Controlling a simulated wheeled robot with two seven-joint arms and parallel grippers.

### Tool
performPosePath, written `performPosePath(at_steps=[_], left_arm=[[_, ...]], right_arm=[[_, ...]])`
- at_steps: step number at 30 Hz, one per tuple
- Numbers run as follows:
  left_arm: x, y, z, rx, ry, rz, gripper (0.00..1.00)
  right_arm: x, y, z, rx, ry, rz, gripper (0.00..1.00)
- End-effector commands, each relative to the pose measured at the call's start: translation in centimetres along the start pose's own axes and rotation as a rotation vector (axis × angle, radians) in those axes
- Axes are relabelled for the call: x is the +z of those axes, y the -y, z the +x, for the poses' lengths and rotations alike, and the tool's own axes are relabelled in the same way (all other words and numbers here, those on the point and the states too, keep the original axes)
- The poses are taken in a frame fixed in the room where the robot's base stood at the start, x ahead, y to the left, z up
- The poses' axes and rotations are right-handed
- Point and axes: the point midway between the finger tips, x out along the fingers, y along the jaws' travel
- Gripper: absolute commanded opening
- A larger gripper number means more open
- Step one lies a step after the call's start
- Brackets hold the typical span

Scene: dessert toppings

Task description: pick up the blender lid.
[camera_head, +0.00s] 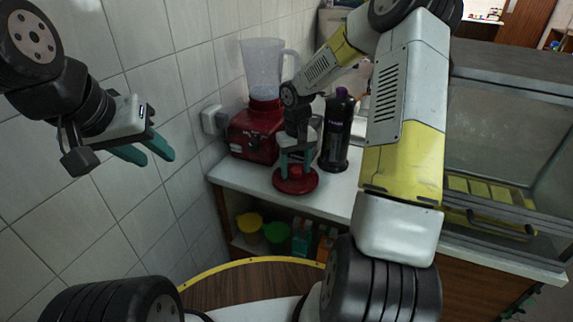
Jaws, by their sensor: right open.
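The blender lid (296,186) is a red disc with a raised middle. It lies on the white counter (250,180) near its front edge. My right gripper (296,168) points down right over the lid, with its teal fingers open at either side of the raised middle. I cannot tell whether they touch it. The blender stands behind, with a red base (252,135) and a clear jug (262,68) on top. My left gripper (145,152) hangs in front of the tiled wall at the left, with its teal fingers apart and empty, far from the lid.
A dark bottle (338,130) stands just right of my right gripper. A glass display case (505,130) is at the right. A tiled wall (140,50) bounds the left. Yellow and green containers (277,234) sit on a shelf below the counter.

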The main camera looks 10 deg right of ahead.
Motion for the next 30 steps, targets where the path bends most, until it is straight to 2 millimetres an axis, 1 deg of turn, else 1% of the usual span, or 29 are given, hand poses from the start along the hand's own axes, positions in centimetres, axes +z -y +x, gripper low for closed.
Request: performPosePath(at_steps=[5, 6, 8, 12, 14, 15, 25, 30], left_arm=[[0.0, 0.0, 0.0, 0.000, 0.000, 0.000, 0.36], [0.0, 0.0, 0.0, 0.000, 0.000, 0.000, 0.36], [0.0, 0.0, 0.0, 0.000, 0.000, 0.000, 0.36], [0.0, 0.0, 0.0, 0.000, 0.000, 0.000, 0.36], [0.0, 0.0, 0.0, 0.000, 0.000, 0.000, 0.36], [0.0, 0.0, 0.0, 0.000, 0.000, 0.000, 0.36], [0.0, 0.0, 0.0, 0.000, 0.000, 0.000, 0.36], [0.0, 0.0, 0.0, 0.000, 0.000, 0.000, 0.36]], right_arm=[[0.0, 0.0, 0.0, 0.000, -0.001, 0.000, 0.59], [0.0, 0.0, 0.0, 0.000, -0.001, 0.000, 0.55], [0.0, 0.0, 0.0, 0.000, -0.001, 0.000, 0.43], [0.0, 0.0, 0.0, 0.001, -0.001, 0.000, 0.16], [0.0, 0.0, 0.0, 0.001, -0.001, 0.000, 0.04], [0.0, 0.0, 0.0, 0.001, -0.001, 0.000, 0.00], [-0.1, 0.0, -0.2, 0.001, -0.002, 0.000, 0.00], [-0.1, 0.0, -1.5, 0.002, -0.004, 0.001, 0.00]])
